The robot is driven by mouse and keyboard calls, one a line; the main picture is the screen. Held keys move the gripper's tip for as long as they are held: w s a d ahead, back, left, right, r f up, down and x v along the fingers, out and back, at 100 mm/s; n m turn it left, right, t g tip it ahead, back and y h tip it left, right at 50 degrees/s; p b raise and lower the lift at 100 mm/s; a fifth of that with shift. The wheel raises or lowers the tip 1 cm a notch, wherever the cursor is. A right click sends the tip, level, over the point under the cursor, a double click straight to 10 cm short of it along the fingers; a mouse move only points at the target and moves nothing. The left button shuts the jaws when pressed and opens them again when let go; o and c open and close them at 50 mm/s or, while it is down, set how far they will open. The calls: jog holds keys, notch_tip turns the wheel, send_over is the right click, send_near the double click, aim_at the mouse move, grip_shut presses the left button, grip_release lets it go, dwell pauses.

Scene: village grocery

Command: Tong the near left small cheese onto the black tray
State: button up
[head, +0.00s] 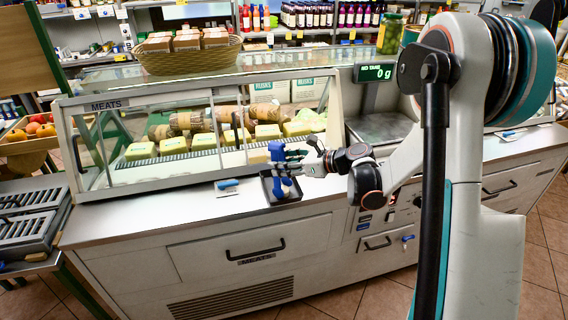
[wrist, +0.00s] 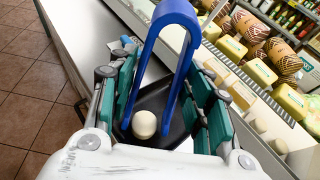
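My gripper (head: 284,158) is at the counter front, above the small black tray (head: 268,188). Its fingers (wrist: 162,95) lie on both sides of the blue tongs (wrist: 176,12), which stand upright with their arch at the top. The tongs also show in the head view (head: 281,180). A small round cream-white cheese (wrist: 144,124) shows between the lower legs of the tongs, over the black tray floor (wrist: 182,132). I cannot tell whether the legs touch it or whether it rests on the tray. It is hidden in the head view.
The glass meats case (head: 103,106) stands behind the tray, with yellow cheese blocks (head: 140,151) and sausages inside. More small pale cheeses (wrist: 260,125) show in the case in the wrist view. A scale (head: 380,128) stands right of the case. The counter left of the tray is mostly clear.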

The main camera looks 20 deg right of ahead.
jog(key=shift+r, duration=0.1)
notch_tip(320, 180, up, 10)
jog(key=p, duration=0.6)
dwell(0.4)
